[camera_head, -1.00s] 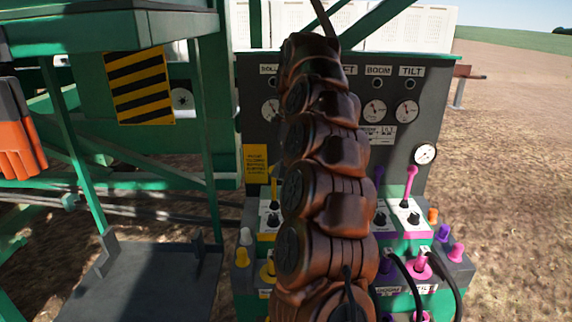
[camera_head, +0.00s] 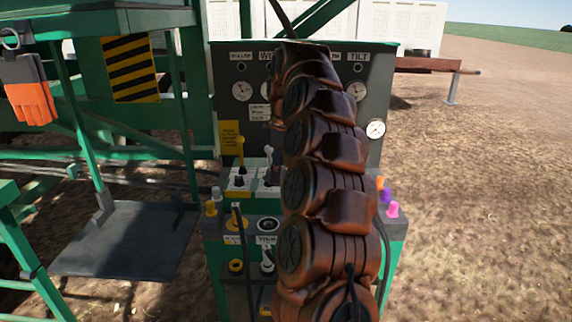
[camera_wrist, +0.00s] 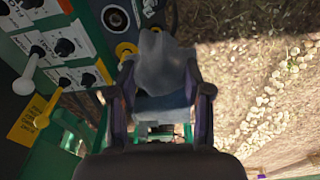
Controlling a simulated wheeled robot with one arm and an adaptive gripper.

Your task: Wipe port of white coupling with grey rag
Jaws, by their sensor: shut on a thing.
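My gripper (camera_wrist: 160,92) is shut on the grey rag (camera_wrist: 158,62), which bunches up between and beyond the two dark fingers in the wrist view. In the head view my arm hides the gripper and rag. A round port with a pale ring (camera_head: 268,223) sits on the green console, left of my arm. A dark round port in a pale ring (camera_wrist: 115,18) also shows at the upper left of the wrist view, apart from the rag. I cannot tell for certain which port belongs to the white coupling.
A yellow-ringed port (camera_wrist: 125,50) lies close beside the rag. A black hose (camera_head: 246,255) hangs in front of the console. Levers (camera_head: 241,150), coloured caps (camera_head: 392,209) and the gauge panel (camera_head: 225,110) surround it. Orange gloves (camera_head: 30,100) hang at left. Open ground lies right.

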